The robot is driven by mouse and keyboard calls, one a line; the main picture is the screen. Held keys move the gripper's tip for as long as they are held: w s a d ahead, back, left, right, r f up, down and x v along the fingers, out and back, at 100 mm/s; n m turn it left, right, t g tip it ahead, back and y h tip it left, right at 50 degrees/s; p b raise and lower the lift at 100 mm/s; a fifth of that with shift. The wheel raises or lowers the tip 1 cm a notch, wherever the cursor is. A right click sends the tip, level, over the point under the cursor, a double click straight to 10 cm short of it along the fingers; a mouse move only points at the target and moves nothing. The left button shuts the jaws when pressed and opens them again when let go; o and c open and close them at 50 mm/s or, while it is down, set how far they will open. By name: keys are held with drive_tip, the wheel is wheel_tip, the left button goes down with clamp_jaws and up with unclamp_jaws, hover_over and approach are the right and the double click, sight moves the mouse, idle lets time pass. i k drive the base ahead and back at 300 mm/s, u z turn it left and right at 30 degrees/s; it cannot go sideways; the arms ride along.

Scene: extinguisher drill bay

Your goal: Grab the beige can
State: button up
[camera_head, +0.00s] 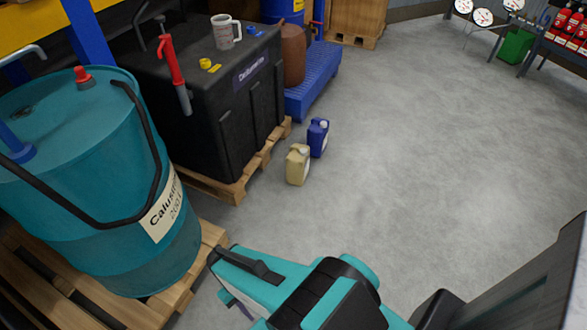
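The beige can (298,165) is a small jerrycan standing upright on the grey floor, just right of the pallet under the black tank. A blue can (318,137) stands close behind it, slightly to the right. My teal and black arm reaches in from the bottom edge. Its end, my gripper (223,276), appears at the lower left of the arm, nearer the camera than the beige can and apart from it. I cannot make out its fingers clearly. Nothing hides the beige can.
A teal drum (95,235) stands on a wooden pallet (207,240) at left. The black tank (215,115) carries a mug (223,33) and a red hand pump (170,60). A blue spill tray (315,80) lies beyond. The floor (420,150) to the right is clear.

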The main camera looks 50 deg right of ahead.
sight(297, 160)
drive_tip(key=z, duration=0.1)
drive_tip(key=i, duration=0.95)
drive_tip(key=u, duration=0.05)
